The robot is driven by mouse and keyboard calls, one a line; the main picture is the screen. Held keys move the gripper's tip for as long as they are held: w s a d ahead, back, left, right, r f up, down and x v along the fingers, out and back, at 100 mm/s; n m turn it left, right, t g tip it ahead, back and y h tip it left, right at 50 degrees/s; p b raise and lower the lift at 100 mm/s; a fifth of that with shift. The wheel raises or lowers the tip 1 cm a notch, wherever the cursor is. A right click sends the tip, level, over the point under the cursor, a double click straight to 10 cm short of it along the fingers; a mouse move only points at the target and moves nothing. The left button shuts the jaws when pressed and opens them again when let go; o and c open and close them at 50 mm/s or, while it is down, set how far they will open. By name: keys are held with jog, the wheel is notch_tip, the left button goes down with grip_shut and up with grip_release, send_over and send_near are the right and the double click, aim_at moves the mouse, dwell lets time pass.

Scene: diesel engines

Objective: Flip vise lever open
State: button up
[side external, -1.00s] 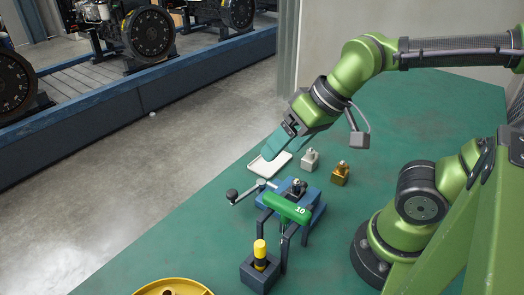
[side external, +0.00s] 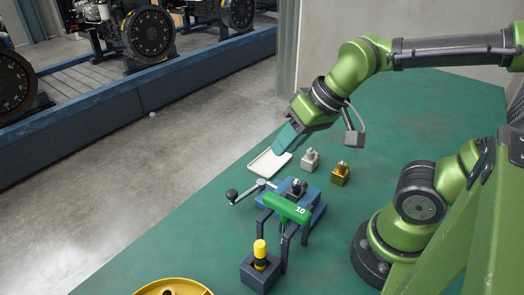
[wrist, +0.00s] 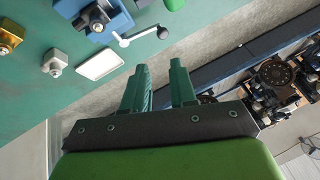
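The vise is a blue block (side external: 316,212) on the green table, partly hidden in the side view behind a green bar. Its metal lever (side external: 252,189) sticks out to the left and ends in a black knob (side external: 232,195). In the wrist view, the vise (wrist: 113,22) is at the top, with the lever (wrist: 142,36) reaching right past the table edge. My gripper (side external: 279,149) is above the white tray, beyond the vise and apart from the lever. In the wrist view its two teal fingers (wrist: 160,66) stand apart with nothing between them.
A white tray (side external: 270,163) lies beyond the vise. A silver block (side external: 310,160) and a brass block (side external: 341,174) stand to its right. A green bar marked 10 (side external: 287,208) on dark legs and a yellow-topped tool in a dark holder (side external: 260,263) stand on the near side.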

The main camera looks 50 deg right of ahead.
jog(key=w+a+f, duration=0.1)
jog(key=w+a+f+g+h, duration=0.1)
jog(key=f, duration=0.1)
jog(key=w+a+f+n+g, duration=0.1)
jog(key=a, duration=0.1)
jog(key=shift+a+f, duration=0.1)
jog(key=shift+f, duration=0.05)
grip_shut()
jog(key=w, duration=0.1)
jog(key=w+a+f+m+h, duration=0.1)
jog(key=w+a+h, duration=0.1)
jog(key=shift+w+f+m, duration=0.2)
jog(key=shift+f+m, duration=0.05)
jog(key=shift+m, duration=0.15)
jog(key=shift+d, duration=0.1)
